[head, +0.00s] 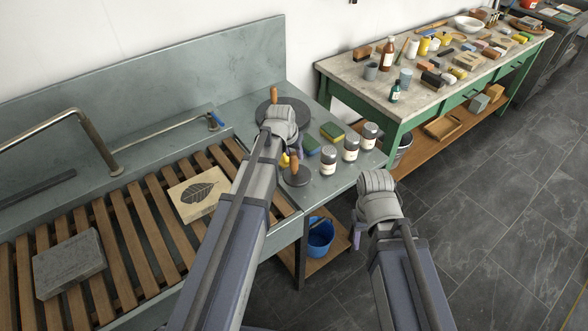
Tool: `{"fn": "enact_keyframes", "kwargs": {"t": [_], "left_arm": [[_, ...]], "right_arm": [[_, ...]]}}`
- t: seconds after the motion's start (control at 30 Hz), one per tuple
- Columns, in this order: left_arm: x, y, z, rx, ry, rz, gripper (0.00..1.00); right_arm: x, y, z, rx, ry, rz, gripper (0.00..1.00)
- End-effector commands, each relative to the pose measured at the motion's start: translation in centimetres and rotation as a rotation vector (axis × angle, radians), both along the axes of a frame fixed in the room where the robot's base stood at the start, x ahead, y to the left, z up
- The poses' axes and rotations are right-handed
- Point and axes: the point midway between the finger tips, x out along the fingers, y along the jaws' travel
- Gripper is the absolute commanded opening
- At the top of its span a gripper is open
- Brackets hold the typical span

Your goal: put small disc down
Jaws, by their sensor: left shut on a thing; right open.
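The small disc (300,180) is a dark round plate with an upright orange-brown wooden handle. It is at the front part of the grey counter, beside my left arm. My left gripper (291,154) is over it and shut on its handle; my wrist hides most of the fingers. The disc looks level and at or very near the counter top; I cannot tell whether it touches. A larger dark disc (296,104) with a similar handle lies behind, partly hidden by my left wrist. My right gripper (356,236) is open and empty over the floor, right of the counter.
Several white-labelled jars (351,149) and green-yellow sponges (332,132) stand right of the disc. A slatted wooden rack (150,236) holds a leaf-print stone (199,194) and a grey stone (69,264). A blue bucket (320,237) is below. A cluttered green table (400,112) stands behind.

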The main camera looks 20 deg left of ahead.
Motion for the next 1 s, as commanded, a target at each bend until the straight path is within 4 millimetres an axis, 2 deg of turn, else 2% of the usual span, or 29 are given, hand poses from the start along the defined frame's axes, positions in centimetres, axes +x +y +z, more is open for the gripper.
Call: {"fn": "enact_keyframes", "kwargs": {"t": [0.03, 0.27, 0.63, 1.0], "left_arm": [[0.0, 0.0, -0.6, 0.000, -0.002, 0.000, 0.00], [0.0, 0.0, -0.7, 0.000, -0.002, 0.000, 0.00], [0.0, 0.0, -4.2, 0.000, -0.002, 0.000, 0.00], [0.0, 0.0, -4.2, 0.000, -0.002, 0.000, 0.00]], "right_arm": [[0.0, 0.0, -0.6, 0.000, 0.000, 0.000, 0.48], [0.0, 0.0, -0.7, 0.000, 0.000, 0.000, 0.48], [0.0, 0.0, -4.2, 0.000, 0.000, 0.000, 0.48], [0.0, 0.0, -4.2, 0.000, 0.000, 0.000, 0.48]]}}
